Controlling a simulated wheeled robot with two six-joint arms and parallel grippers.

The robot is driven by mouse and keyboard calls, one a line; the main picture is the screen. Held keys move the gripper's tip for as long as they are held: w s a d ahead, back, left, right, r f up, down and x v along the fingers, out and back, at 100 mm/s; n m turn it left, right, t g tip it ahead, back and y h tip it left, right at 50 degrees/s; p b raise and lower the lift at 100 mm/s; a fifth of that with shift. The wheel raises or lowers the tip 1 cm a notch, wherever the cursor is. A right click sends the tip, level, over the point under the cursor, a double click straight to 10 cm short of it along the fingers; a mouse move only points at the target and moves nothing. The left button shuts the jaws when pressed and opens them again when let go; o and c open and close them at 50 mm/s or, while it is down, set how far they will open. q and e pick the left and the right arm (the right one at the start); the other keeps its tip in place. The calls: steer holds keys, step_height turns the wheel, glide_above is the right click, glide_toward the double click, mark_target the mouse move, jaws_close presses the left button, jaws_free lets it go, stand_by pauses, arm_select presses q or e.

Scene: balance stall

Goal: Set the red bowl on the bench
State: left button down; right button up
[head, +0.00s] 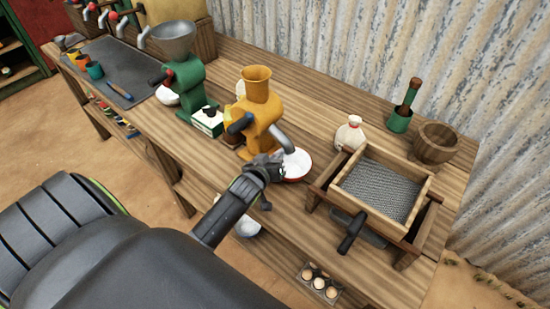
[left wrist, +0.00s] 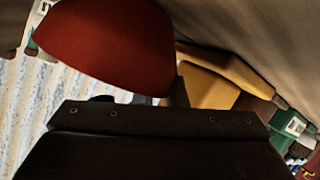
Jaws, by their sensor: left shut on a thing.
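The red bowl (head: 297,178) is at the spout of the yellow mill (head: 257,112), near the front of the wooden bench (head: 320,112). Its inside looks white; I cannot tell whether that is the bowl or its contents. My left gripper (head: 275,168) is shut on the bowl's near left side. In the left wrist view the red outer wall of the bowl (left wrist: 110,42) fills the upper left, just beyond the gripper. The fingertips are mostly hidden, and I cannot tell whether the bowl touches the bench. My right gripper is not in view.
A wooden sieve box (head: 382,188) stands right of the bowl, with a white jug (head: 350,133) behind it. A green mill (head: 183,80) is farther left. An egg tray (head: 320,283) and a pale bowl (head: 246,226) sit below on the lower shelf. Bench boards behind the bowl look clear.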

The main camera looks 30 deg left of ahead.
arm_select(q)
steer(key=shift+f, duration=0.1)
steer(key=c, duration=1.5)
jaws_free()
steer(key=v, duration=1.2)
steer(key=shift+b, duration=0.35)
